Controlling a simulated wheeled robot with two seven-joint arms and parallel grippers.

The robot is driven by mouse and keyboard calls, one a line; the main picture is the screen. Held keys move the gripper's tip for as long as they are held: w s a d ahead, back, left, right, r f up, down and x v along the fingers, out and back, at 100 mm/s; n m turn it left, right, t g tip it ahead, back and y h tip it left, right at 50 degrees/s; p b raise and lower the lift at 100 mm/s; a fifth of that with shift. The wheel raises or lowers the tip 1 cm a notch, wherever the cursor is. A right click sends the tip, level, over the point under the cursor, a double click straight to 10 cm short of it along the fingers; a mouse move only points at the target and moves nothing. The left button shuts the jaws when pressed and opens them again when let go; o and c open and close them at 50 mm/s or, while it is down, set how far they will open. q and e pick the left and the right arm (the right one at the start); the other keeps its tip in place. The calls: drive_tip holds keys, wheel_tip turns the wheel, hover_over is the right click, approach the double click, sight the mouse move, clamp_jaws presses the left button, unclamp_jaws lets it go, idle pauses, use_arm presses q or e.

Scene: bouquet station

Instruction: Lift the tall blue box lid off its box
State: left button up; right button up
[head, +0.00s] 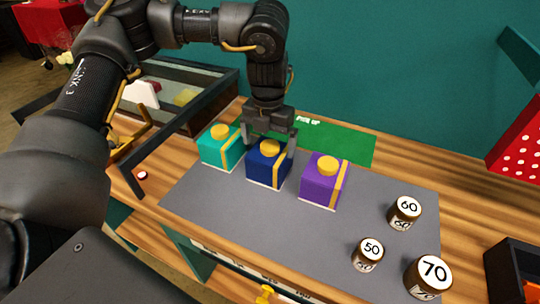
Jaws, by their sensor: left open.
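The blue box (264,172) stands in the middle of a row of three boxes on the grey mat. Its lid is dark blue with a gold knob (270,148) and a gold band, and it sits on the box. My left gripper (270,145) is above and around the blue box from behind. Its fingers are open, one on the left side and one on the right side of the lid. I cannot tell whether they touch it. My right gripper is not in view.
A teal box (217,152) stands close on the left and a purple box (316,187) close on the right. Jars marked 60 (405,213), 50 (367,254) and 70 (428,276) stand at the right. A green mat (345,146) lies behind. The grey mat (265,222) is clear in front.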

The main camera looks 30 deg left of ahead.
sight(270, 157)
use_arm(q)
drive_tip(key=shift+w+d+f+p, duration=0.15)
drive_tip(key=shift+f+p, duration=0.8)
drive_tip(key=shift+f, duration=1.9)
drive_tip(key=shift+c, duration=0.4)
drive_tip(key=c, duration=0.6)
drive_tip(key=shift+c, duration=0.2)
drive_tip(key=shift+r, duration=0.1)
